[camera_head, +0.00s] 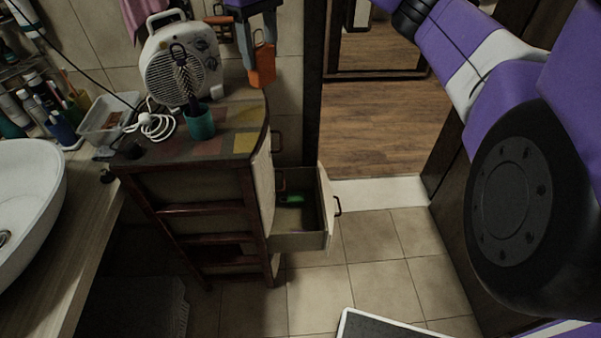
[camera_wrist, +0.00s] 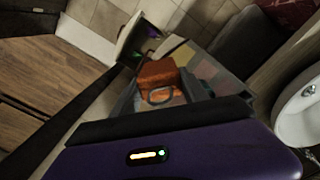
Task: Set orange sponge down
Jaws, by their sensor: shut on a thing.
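My gripper (camera_head: 257,62) is shut on the orange sponge (camera_head: 263,66). It holds the sponge in the air above the back right part of the dresser's tiled top (camera_head: 240,114). In the wrist view the sponge (camera_wrist: 158,75) shows between the two fingers, with the dresser top behind it. The far faces of the sponge are hidden.
A white fan heater (camera_head: 181,62) and a teal cup with a dark brush (camera_head: 200,124) stand on the dresser. An open drawer (camera_head: 298,240) juts out to the right, with a green thing (camera_head: 291,198) inside. A white basin (camera_head: 32,200) is at left.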

